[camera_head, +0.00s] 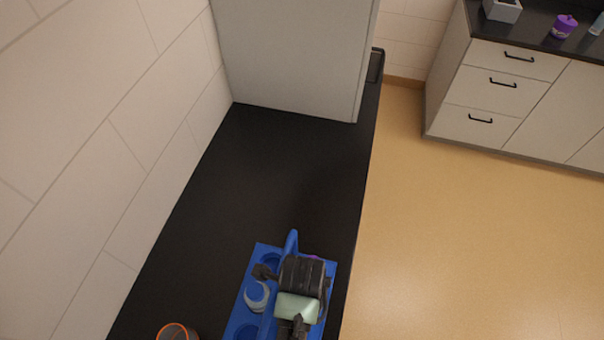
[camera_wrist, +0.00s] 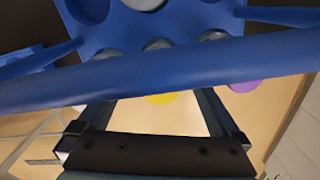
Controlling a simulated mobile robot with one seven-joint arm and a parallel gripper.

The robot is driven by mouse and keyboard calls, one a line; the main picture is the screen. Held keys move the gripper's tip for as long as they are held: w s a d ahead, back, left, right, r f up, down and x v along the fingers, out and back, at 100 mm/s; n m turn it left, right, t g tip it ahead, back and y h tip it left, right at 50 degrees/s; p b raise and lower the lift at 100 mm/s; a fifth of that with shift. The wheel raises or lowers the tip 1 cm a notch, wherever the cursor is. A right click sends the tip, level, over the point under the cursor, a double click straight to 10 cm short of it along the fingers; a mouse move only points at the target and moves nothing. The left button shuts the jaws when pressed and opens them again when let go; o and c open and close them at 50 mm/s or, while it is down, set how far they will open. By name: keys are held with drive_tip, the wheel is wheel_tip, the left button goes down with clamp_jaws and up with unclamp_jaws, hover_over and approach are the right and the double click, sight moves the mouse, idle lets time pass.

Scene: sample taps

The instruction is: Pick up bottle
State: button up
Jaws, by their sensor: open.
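A blue carrier (camera_head: 261,251) with round holes and a raised bar stands on the black counter at the bottom of the head view. A bottle-like item (camera_head: 257,295), pale with a blue top, sits in its left side. My gripper (camera_head: 294,277) is over the carrier's right part and hides much of it. In the wrist view the blue bar (camera_wrist: 160,76) crosses in front of my gripper (camera_wrist: 158,108), whose fingers are apart with nothing visible held. A yellow round item (camera_wrist: 160,98) and a purple one (camera_wrist: 245,87) show below the bar. I cannot tell which is the bottle.
An orange-rimmed cup (camera_head: 176,332) is left of the carrier. A tiled wall (camera_head: 120,140) bounds the counter on the left, a tall pale cabinet (camera_head: 290,55) at the back. The counter (camera_head: 270,170) between is clear. Another counter at right holds a purple container (camera_head: 564,26).

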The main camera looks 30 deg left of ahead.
drive_tip(key=shift+f+p, duration=0.3)
drive_tip(key=shift+f, duration=1.7)
clamp_jaws()
